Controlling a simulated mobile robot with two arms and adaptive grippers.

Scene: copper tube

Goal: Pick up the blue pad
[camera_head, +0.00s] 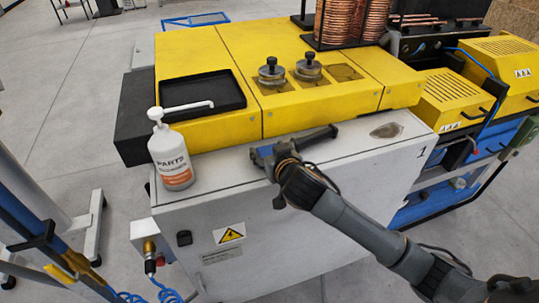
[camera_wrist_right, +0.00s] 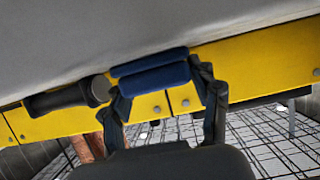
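The blue pad (camera_wrist_right: 155,72) shows in the right wrist view as two dark blue layers between the fingers of my right gripper (camera_wrist_right: 160,88). The fingers stand wide apart, one at each end of the pad. I cannot tell whether they press on it. In the head view a small part of the blue pad (camera_head: 261,156) shows beyond my right gripper (camera_head: 272,163), low at the top of the white cabinet (camera_head: 365,150). My right wrist hides part of it. My left gripper is not in view.
A dark-handled tool (camera_head: 318,137) lies close by on the cabinet top. A white pump bottle (camera_head: 170,155) stands at the left of that top. The yellow machine housing (camera_head: 225,130) rises behind, with a black tray (camera_head: 202,93). The cabinet top between bottle and gripper is clear.

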